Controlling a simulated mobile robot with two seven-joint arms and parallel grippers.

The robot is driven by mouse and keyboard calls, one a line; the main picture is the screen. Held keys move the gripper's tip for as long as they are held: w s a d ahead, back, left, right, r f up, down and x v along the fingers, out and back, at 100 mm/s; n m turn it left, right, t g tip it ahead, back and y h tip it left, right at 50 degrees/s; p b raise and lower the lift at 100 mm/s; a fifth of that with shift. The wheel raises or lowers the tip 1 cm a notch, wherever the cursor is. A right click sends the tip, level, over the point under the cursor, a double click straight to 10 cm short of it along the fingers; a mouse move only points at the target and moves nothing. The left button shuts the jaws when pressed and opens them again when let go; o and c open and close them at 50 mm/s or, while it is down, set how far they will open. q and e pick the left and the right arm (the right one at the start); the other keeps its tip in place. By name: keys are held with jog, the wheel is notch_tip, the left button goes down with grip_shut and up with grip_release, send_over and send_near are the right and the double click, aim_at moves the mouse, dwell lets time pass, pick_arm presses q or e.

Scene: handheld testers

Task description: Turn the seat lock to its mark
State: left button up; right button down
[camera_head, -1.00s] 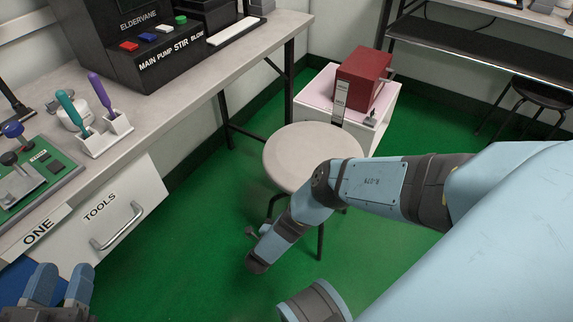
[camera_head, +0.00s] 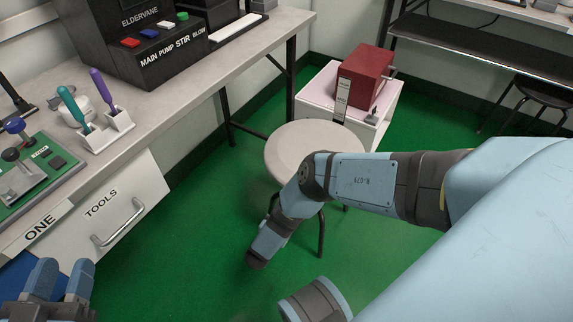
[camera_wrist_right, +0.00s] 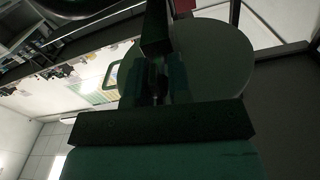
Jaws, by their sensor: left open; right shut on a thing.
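The round stool seat (camera_head: 300,142) is pale grey in the head view, with my right arm crossing in front of its lower right side. My right gripper (camera_wrist_right: 157,70) shows in the wrist view below the dark underside of the seat (camera_wrist_right: 222,55). It is shut on a dark part, likely the seat lock, but the part's shape is unclear. No mark can be made out. In the head view my right forearm hides this gripper and the lock. My left gripper (camera_head: 58,280) is open and empty at the lower left, in front of the drawer.
The TOOLS drawer (camera_head: 105,215) with its metal handle is at the left, under the bench (camera_head: 160,110). A white cabinet (camera_head: 385,110) carrying a red box (camera_head: 366,76) stands behind the stool. Green floor (camera_head: 190,270) is clear between drawer and stool.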

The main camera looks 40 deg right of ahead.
jog(key=shift+w+n, duration=0.1)
jog(key=shift+n, duration=0.5)
jog(key=c, duration=1.2)
grip_release()
pick_arm(q)
jog(key=shift+r, duration=0.1)
pick_arm(e)
jog(key=shift+a, duration=0.3)
pick_arm(q)
jog(key=shift+s+d+f+n+g+p, duration=0.2)
jog(key=shift+s+d+n+g+p, duration=0.2)
jog(key=shift+n+p, duration=0.45)
pick_arm(e)
jog(key=v, duration=1.3)
jog(key=shift+f, duration=0.1)
